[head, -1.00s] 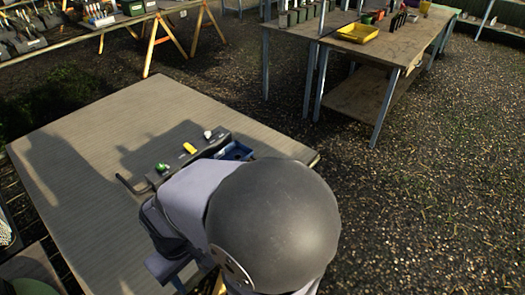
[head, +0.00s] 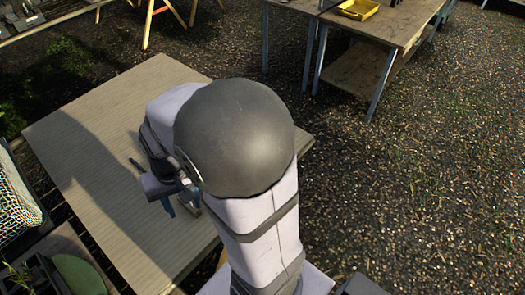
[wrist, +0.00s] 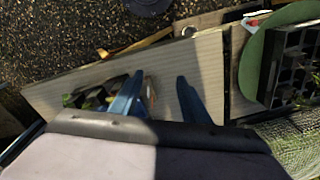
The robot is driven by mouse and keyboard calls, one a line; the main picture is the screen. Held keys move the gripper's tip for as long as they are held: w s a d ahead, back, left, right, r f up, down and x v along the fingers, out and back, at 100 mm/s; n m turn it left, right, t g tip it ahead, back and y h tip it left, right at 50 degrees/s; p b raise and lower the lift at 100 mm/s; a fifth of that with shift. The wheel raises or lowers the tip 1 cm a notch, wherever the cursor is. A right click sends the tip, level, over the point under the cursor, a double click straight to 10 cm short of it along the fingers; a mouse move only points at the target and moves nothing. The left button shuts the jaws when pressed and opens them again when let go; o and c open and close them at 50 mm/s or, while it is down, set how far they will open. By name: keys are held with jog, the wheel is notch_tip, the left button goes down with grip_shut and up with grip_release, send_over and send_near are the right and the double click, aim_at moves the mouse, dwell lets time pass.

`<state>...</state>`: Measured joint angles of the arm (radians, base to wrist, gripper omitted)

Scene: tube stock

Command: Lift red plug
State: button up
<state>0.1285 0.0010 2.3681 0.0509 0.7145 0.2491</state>
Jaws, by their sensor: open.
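My gripper (wrist: 158,88) is open in the wrist view, its two blue fingers apart over the wooden table (wrist: 213,60). In the head view the gripper (head: 182,198) is small and partly hidden beside my arm. A dark rack (wrist: 112,86) with bits of green lies by the left finger in the wrist view. A thin reddish sliver (wrist: 152,98) shows next to that finger; I cannot tell whether it is the red plug. The plug is not clearly visible in either view. In the head view my arm hides the rack.
The table (head: 95,130) is bare on its left side. A netted item (head: 15,205) and a green round thing (head: 78,272) sit beyond its near left edge. Another table (head: 385,25) with a yellow tray (head: 358,9) stands at the back right.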

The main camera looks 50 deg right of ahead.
jog(key=w+d+f+m+t+b, duration=0.1)
jog(key=w+d+f+m+b, duration=0.4)
jog(key=d, duration=0.3)
jog(key=w+d+f+m+t+b, duration=0.1)
jog(key=w+d+f+m+b, duration=0.2)
jog(key=w+d+m, duration=0.5)
jog(key=w+d+f+m+t+b, duration=0.1)
jog(key=w+d+f+m+b, duration=0.3)
jog(key=d, duration=0.5)
jog(key=s+d+f+m+b, duration=0.2)
jog(key=d+f+m, duration=0.1)
jog(key=d+m, duration=0.35)
jog(key=s+d+f+m+h+b, duration=0.1)
jog(key=s+d+f+m+b, duration=0.15)
jog(key=d+f+m, duration=0.4)
jog(key=s+d+f+m+b, duration=0.1)
jog(key=s+d+m+b, duration=0.2)
jog(key=d, duration=0.6)
jog(key=shift+m, duration=0.6)
jog(key=shift+w+r+p+x, duration=0.1)
jog(key=shift+w+p+x, duration=0.25)
jog(key=shift+x, duration=0.85)
jog(key=shift+w+r+p+x, duration=0.15)
jog(key=shift+p+x, duration=0.3)
jog(key=shift+x, duration=0.8)
jog(key=shift+w+r+p+x, duration=0.1)
jog(key=shift+w+p+x, duration=0.25)
jog(key=shift+x, duration=0.85)
grip_shut()
